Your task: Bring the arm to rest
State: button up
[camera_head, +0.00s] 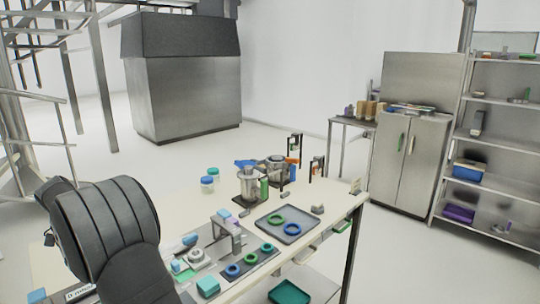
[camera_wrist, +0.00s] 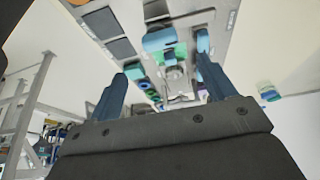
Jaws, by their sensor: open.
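My gripper (camera_wrist: 163,68) shows in the wrist view with its two blue fingers spread wide apart. Nothing is between the fingers, and the workbench shows beyond them. In the head view a dark, rounded part of my arm (camera_head: 107,225) stands at the lower left, over the near left part of the bench. The gripper itself cannot be made out in the head view.
The workbench (camera_head: 335,197) carries a grey tray (camera_head: 293,236) with rings, a dark mat with rings, a teal block (camera_head: 208,287), a metal pot (camera_head: 252,187) and blue-lidded jars (camera_head: 208,182). A steel cabinet (camera_head: 408,165) and shelves stand at the right. Open floor lies behind the bench.

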jog(key=x, duration=0.8)
jog(key=shift+w+d+f, duration=0.15)
jog(key=shift+f, duration=0.2)
jog(key=shift+d+f+n, duration=0.1)
jog(key=shift+f+n, duration=0.2)
jog(key=n+y, duration=0.1)
jog(key=n, duration=0.1)
jog(key=n+t, duration=0.1)
jog(key=n, duration=0.2)
jog(key=shift+d+r+y, duration=0.1)
jog(key=shift+y, duration=0.3)
jog(key=n+y, duration=0.1)
jog(key=n, duration=0.3)
jog(key=shift+d+n+y, duration=0.1)
jog(key=shift+n+y, duration=0.3)
jog(key=shift+d+n+y, duration=0.1)
jog(key=shift+n+y, duration=0.5)
jog(key=shift+n, duration=1)
jog(key=shift+d+n+y, duration=0.1)
jog(key=shift+n+y, duration=0.5)
jog(key=shift+n, duration=1)
